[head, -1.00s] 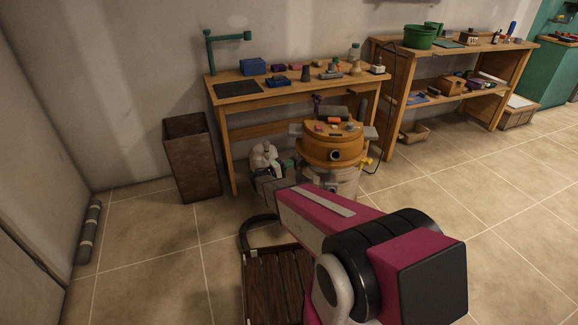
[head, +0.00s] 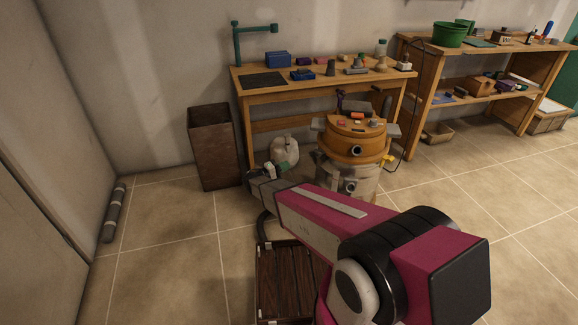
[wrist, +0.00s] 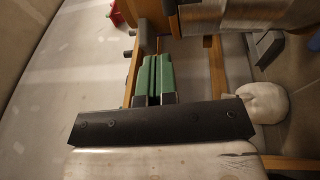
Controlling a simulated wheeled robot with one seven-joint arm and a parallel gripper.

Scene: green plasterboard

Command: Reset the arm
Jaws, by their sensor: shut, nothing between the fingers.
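My arm, magenta and black, reaches from the lower right of the head view toward the workbench.
A wooden workbench (head: 335,85) with tools and small blocks stands behind the drum. A brown bin (head: 213,148) is left of it, and a grey roll (head: 114,212) lies by the wall. A shelf bench (head: 480,95) is at right. Tiled floor is open at left and right.

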